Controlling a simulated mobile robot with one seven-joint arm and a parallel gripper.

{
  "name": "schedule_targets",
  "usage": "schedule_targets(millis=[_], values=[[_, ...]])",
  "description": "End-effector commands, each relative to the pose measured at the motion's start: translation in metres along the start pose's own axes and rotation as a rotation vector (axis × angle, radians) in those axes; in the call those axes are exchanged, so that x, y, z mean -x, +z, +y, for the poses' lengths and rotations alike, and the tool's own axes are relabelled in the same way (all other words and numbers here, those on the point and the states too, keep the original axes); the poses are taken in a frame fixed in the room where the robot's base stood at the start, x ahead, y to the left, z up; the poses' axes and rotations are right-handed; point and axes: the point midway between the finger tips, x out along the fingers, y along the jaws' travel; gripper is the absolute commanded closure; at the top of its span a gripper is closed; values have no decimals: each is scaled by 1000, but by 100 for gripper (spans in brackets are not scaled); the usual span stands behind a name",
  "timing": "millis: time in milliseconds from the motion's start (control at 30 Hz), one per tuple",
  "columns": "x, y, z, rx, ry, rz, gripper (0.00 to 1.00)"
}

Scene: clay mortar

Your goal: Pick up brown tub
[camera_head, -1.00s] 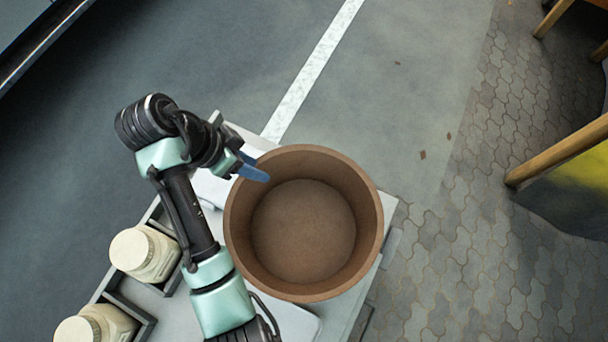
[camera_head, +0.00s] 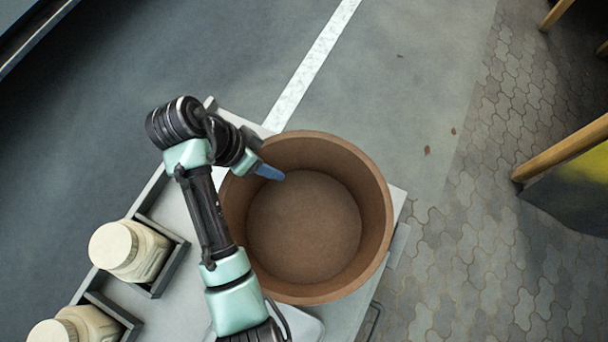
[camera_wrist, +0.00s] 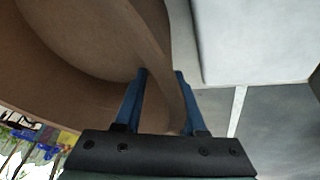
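The brown tub (camera_head: 372,215) is a large round open pot, empty inside, standing upright on a light tray surface. My gripper (camera_head: 270,172) is at the upper left part of the tub's rim, with one blue finger showing over its inside. In the wrist view, the two blue fingers of my gripper (camera_wrist: 160,76) straddle the tub's wall (camera_wrist: 150,45), one on each side. The fingers are spread, and a small gap seems to show between the wall and the left finger. The far finger is hidden in the head view.
Two cream lidded jars (camera_head: 130,250) (camera_head: 75,327) sit in dark-edged holders at left of the tub. A wooden-legged piece of furniture (camera_head: 565,150) stands at the right on the paving. The floor above the tub is clear.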

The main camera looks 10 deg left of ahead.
Motion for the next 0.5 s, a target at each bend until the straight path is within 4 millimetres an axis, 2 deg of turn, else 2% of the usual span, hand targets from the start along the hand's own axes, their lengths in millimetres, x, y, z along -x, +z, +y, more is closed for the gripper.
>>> schedule_targets(millis=[133, 167, 367, 500], values=[[0, 0, 0, 0, 0, 0, 60], [0, 0, 0, 0, 0, 0, 64], [0, 0, 0, 0, 0, 0, 100], [0, 0, 0, 0, 0, 0, 100]])
